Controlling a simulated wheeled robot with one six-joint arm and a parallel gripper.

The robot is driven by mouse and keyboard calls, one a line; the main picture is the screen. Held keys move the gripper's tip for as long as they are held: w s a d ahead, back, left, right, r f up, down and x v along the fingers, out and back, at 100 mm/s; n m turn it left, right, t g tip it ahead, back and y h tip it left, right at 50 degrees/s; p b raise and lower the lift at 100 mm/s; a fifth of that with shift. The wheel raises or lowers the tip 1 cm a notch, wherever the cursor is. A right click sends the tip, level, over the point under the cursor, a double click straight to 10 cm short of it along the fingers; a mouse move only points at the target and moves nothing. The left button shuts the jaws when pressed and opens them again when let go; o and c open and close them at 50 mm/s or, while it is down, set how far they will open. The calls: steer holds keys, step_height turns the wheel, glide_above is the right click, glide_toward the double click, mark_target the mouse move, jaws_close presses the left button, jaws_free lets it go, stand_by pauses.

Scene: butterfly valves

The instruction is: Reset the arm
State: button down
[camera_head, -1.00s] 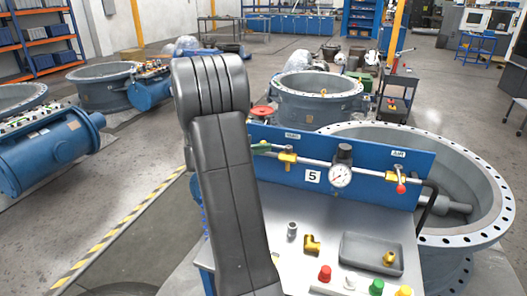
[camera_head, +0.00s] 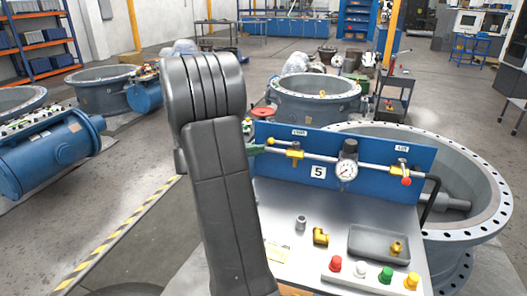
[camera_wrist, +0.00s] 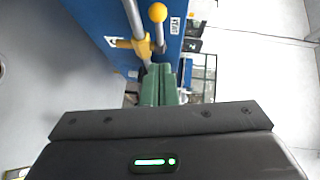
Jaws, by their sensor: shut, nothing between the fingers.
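My arm stands bent in the left middle of the head view and hides most of my gripper. A green fingertip (camera_head: 255,149) shows just right of the arm, at the left end of the pipe. In the wrist view my gripper (camera_wrist: 158,82) has its green fingers together with nothing between them. The fingers point toward a pipe with a yellow valve (camera_wrist: 141,46) and a yellow ball knob (camera_wrist: 157,12). I cannot tell whether they touch it.
A bench with a blue back panel (camera_head: 275,133), a pressure gauge (camera_head: 346,171), a grey tray (camera_head: 375,243) and coloured buttons stands close on the right. Large flanged valve bodies (camera_head: 487,222) stand behind it. Floor with a striped line (camera_head: 110,236) lies open at left.

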steer(key=v, duration=0.6)
steer(key=shift+w+a+b, duration=0.15)
steer(key=shift+b, duration=0.2)
